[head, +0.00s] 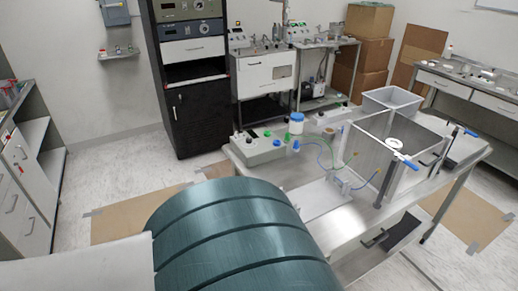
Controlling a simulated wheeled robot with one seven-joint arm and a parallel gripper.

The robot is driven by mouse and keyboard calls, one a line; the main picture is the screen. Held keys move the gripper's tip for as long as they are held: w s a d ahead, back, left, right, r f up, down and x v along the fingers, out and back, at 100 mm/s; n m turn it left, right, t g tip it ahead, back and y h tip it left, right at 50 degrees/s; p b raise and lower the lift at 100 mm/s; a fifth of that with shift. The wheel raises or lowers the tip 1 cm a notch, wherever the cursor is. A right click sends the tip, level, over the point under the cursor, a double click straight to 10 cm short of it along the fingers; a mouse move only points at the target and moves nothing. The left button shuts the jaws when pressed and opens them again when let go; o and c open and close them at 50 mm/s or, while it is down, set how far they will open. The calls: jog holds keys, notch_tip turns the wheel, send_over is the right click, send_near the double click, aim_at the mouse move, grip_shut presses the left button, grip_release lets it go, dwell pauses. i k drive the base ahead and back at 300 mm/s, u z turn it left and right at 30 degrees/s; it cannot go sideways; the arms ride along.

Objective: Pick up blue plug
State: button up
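Two small blue parts, either of which may be the blue plug, sit close together at the right part of a grey control box (258,150) on the metal table. One blue part (277,143) is on the box; the other blue part (296,146) is at its right end, near thin coloured tubes. Which one is the plug is too small to tell. My gripper is not in view. A large teal banded cylinder, seemingly part of my arm, fills the lower middle and hides the near left part of the table.
A clear-walled chamber (362,150) with a blue handle (411,166) stands on the table (345,218), right of the box. A blue-and-white jar (296,124) stands behind the box. A grey bin (392,100) is farther back. A black cabinet (195,115) stands behind.

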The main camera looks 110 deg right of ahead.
aim_at(296, 147)
jog(key=i, duration=0.1)
jog(key=z, duration=1.65)
jog(key=i, duration=1.95)
jog(key=z, duration=3.7)
jog(key=i, duration=1.7)
